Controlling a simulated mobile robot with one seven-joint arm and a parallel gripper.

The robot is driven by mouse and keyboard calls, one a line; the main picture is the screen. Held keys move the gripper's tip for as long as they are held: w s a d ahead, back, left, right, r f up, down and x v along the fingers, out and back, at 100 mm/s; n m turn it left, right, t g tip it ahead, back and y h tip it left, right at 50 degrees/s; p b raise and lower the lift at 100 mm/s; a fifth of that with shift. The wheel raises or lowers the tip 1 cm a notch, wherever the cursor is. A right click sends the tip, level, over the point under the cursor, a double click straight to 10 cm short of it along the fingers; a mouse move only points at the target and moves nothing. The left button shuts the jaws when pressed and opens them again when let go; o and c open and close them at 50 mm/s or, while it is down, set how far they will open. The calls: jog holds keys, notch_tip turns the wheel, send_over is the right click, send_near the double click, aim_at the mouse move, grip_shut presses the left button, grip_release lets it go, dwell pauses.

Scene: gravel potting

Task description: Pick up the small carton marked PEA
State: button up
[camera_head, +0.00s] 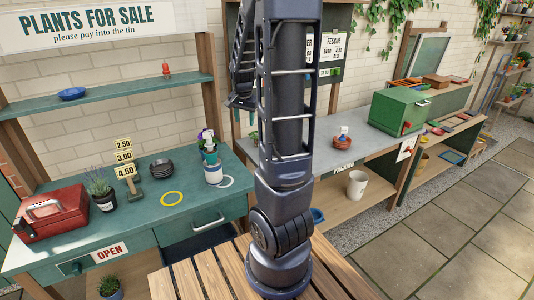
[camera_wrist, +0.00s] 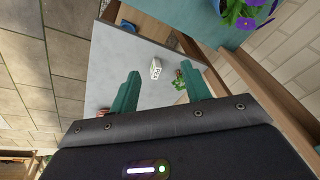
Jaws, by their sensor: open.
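My gripper (camera_wrist: 162,68) is open, with two teal fingers spread apart and nothing held between them. A small white carton (camera_wrist: 155,69) with dark lettering stands on a grey worktop (camera_wrist: 132,60), seen in the gap between the fingers and beyond them. The lettering is too small and turned to read surely. In the head view the grey worktop (camera_head: 375,150) shows to the right of my arm. I cannot make out the carton there; my arm covers part of that worktop.
A small green plant (camera_wrist: 181,79) is right beside the carton. A purple-flowered pot (camera_head: 208,150) and a white tin (camera_head: 213,173) stand on the teal counter. A slatted wooden table (camera_head: 220,273) is in front.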

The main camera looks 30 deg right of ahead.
jog(key=w+d+f+m+h, duration=0.1)
jog(key=w+d+f+m, duration=0.1)
jog(key=d+f, duration=0.3)
jog(key=w+d+f+m+g+h, duration=0.1)
jog(key=w+d+f, duration=0.4)
jog(key=f, duration=0.5)
jog(key=w+d+f+m+h, duration=0.1)
jog(key=w+d+f+m, duration=0.2)
jog(key=d+f, duration=0.3)
jog(key=shift+w+f+g+h, duration=0.3)
jog(key=shift+w+f+g, duration=0.1)
jog(key=shift+w+f, duration=0.25)
jog(key=shift+w+x, duration=0.1)
jog(key=shift+x, duration=1.2)
jog(key=shift+w+x, duration=0.15)
jog(key=shift+x, duration=1.1)
grip_shut()
